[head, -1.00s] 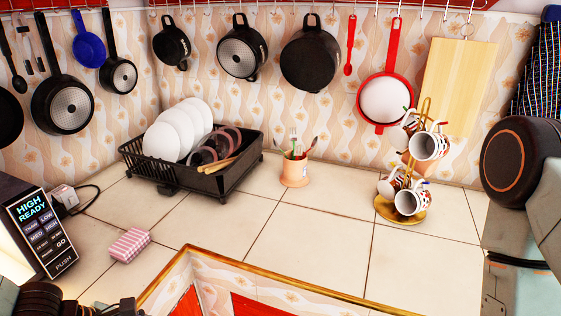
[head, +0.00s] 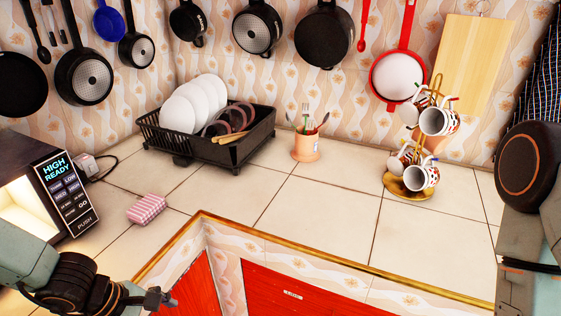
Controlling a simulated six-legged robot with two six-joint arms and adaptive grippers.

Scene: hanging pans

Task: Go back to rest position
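Several pans hang along the tiled back wall, among them a dark pan with a pale base (head: 84,78), a small black pot (head: 187,22), a pot with a pale base (head: 257,30) and a large black pan (head: 324,38). A red pan with a white inside (head: 398,75) hangs further right. My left gripper (head: 160,299) shows at the lower left, low in front of the counter and well away from the pans; its fingers are too small and dark to read. My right arm enters along the right edge, and its gripper is out of frame.
A black dish rack (head: 250,150) with white plates, a utensil cup (head: 306,148) and a gold mug stand (head: 408,190) are on the tiled counter (head: 330,205). A sponge (head: 147,208) lies near the microwave (head: 62,190). The gold-edged counter front has red cabinets below.

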